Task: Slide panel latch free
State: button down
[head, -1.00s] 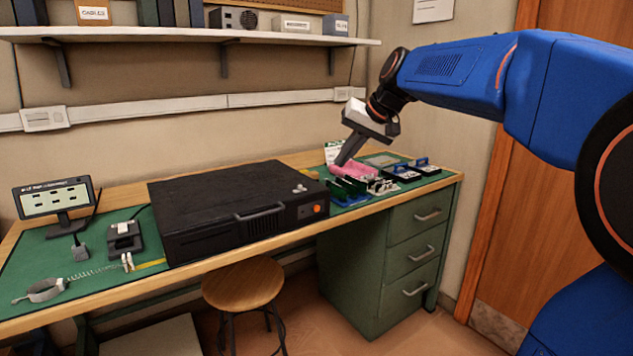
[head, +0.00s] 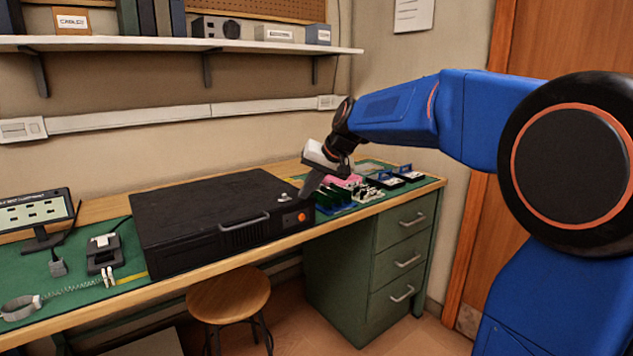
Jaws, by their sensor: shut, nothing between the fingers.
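A black computer case (head: 190,222) lies flat on the workbench, with a handle (head: 243,229) and an orange button (head: 301,217) on its front. Small light pieces (head: 287,197) sit on its top near the right front corner; I cannot tell whether one is the panel latch. My gripper (head: 304,196) is shut and empty, pointing down and left at the case's right end, close to those pieces. I cannot tell whether its tips touch the case.
Right of the case lie a pink item (head: 346,182), green boards and blue-handled parts (head: 387,180). On the left are a monitor (head: 36,213), a small black device (head: 104,252) and a coiled wrist strap (head: 22,307). A shelf (head: 180,43) hangs above; a stool (head: 229,293) stands in front.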

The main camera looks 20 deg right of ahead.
aim_at(282, 200)
jog(key=shift+w+a+r, duration=0.1)
jog(key=shift+w+a, duration=0.15)
jog(key=shift+a, duration=0.5)
jog(key=shift+w+a, duration=0.25)
jog(key=shift+a, duration=0.45)
jog(key=shift+s+a, duration=0.25)
jog(key=shift+a, duration=0.4)
jog(key=shift+s+a, duration=0.2)
jog(key=shift+a, duration=0.4)
jog(key=shift+d, duration=0.1)
